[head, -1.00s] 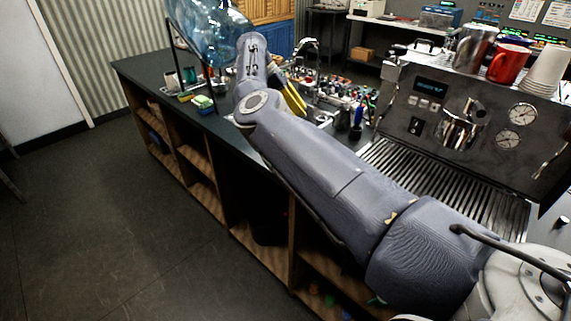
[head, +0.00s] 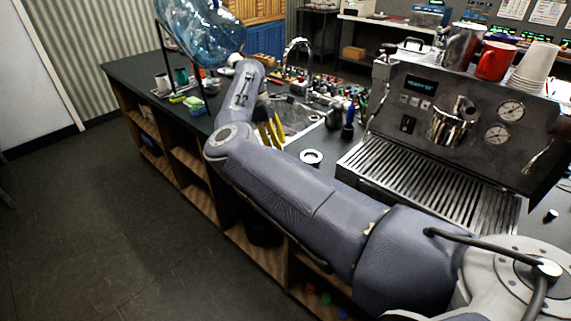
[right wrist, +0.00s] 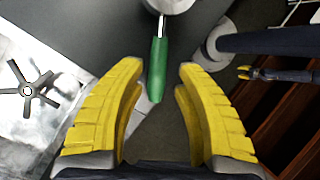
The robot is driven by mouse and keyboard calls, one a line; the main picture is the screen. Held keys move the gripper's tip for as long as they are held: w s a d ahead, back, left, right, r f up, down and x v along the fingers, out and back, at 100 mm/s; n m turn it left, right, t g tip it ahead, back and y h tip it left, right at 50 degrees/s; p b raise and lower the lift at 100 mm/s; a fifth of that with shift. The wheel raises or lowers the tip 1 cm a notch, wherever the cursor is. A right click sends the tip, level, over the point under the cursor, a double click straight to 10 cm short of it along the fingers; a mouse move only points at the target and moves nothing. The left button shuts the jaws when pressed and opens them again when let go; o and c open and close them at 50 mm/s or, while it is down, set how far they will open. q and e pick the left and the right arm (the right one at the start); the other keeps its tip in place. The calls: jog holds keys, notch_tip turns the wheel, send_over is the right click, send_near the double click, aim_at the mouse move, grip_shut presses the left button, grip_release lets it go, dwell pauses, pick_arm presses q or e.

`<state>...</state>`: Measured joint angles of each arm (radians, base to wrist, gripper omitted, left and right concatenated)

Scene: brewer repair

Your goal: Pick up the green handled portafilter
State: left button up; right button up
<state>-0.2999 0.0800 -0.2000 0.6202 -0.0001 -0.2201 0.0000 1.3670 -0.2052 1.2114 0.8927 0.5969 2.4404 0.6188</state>
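The green-handled portafilter shows in the right wrist view, its green handle (right wrist: 157,70) pointing down the picture and its metal head (right wrist: 168,4) cut off by the top edge. My right gripper (right wrist: 159,68) is open, with one yellow finger on each side of the handle's end and a gap on both sides. In the head view my right gripper (head: 271,131) is over the counter beside the sink; I cannot make out the portafilter there. A small dark, yellow-tipped shape (right wrist: 262,74) at right in the wrist view looks like my left gripper, too small to judge.
The sink (head: 300,116) lies just beyond the right gripper; its drain (right wrist: 27,89) shows in the wrist view. A pale ring (head: 311,157) sits on the counter near the espresso machine (head: 425,118).

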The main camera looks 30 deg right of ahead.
jog(key=shift+x, duration=3.8)
jog(key=shift+d, duration=0.1)
grip_shut()
